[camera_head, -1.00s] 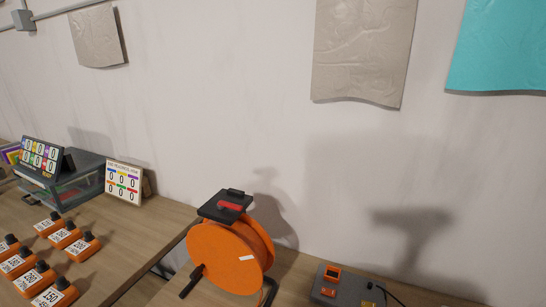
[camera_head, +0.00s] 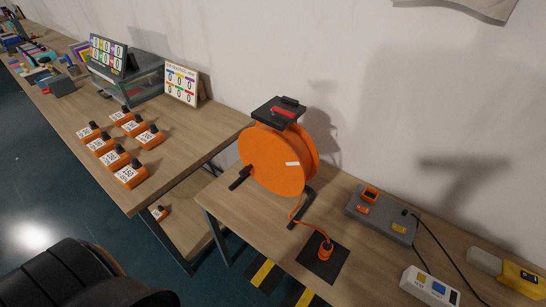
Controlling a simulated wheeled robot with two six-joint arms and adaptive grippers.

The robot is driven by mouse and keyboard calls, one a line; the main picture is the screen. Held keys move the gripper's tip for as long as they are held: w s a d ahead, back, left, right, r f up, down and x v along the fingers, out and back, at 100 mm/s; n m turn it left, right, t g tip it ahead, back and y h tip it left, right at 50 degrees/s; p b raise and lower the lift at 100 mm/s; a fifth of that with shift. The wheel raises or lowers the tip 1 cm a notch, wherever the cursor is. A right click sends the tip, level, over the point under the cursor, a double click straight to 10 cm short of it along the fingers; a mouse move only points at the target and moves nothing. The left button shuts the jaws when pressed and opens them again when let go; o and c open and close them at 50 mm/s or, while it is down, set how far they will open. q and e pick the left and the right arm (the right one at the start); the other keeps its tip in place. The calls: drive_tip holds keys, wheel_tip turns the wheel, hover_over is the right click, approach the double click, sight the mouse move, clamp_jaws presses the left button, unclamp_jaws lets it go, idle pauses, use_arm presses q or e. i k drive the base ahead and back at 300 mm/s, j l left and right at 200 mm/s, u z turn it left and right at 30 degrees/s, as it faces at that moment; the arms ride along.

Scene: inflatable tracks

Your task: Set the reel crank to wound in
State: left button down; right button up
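The orange cable reel (camera_head: 277,160) stands upright on a black frame on the lower wooden table. A black box with a red part (camera_head: 278,112) sits on top of it. The dark reel crank (camera_head: 239,178) sticks out at the reel's lower left side. An orange cable (camera_head: 296,207) runs from the reel down to an orange plug (camera_head: 325,248) on a black square plate. Neither gripper shows in the head view.
A grey box with orange and yellow parts (camera_head: 383,216), a white device (camera_head: 430,287) and a yellow device (camera_head: 522,279) lie right of the reel. The higher table (camera_head: 192,150) on the left holds several orange numbered units (camera_head: 130,174) and a score board (camera_head: 182,84). A black rounded object (camera_head: 75,280) fills the bottom left.

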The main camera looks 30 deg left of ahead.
sight(282, 163)
drive_tip(key=k+j+z, duration=0.15)
drive_tip(key=j, duration=0.25)
drive_tip(key=j+z, duration=0.15)
drive_tip(key=j, duration=0.3)
drive_tip(key=k+j+z, duration=0.15)
drive_tip(key=j, duration=0.25)
drive_tip(key=k+j+z, duration=0.15)
drive_tip(key=j, duration=0.2)
drive_tip(key=k+j+z, duration=0.1)
drive_tip(key=j, duration=0.3)
drive_tip(key=k+j+z, duration=0.15)
drive_tip(key=k+j, duration=0.4)
drive_tip(key=j, duration=0.15)
drive_tip(key=k+j, duration=0.2)
drive_tip(key=j, duration=0.25)
drive_tip(key=k+j, duration=0.25)
drive_tip(key=j, duration=0.15)
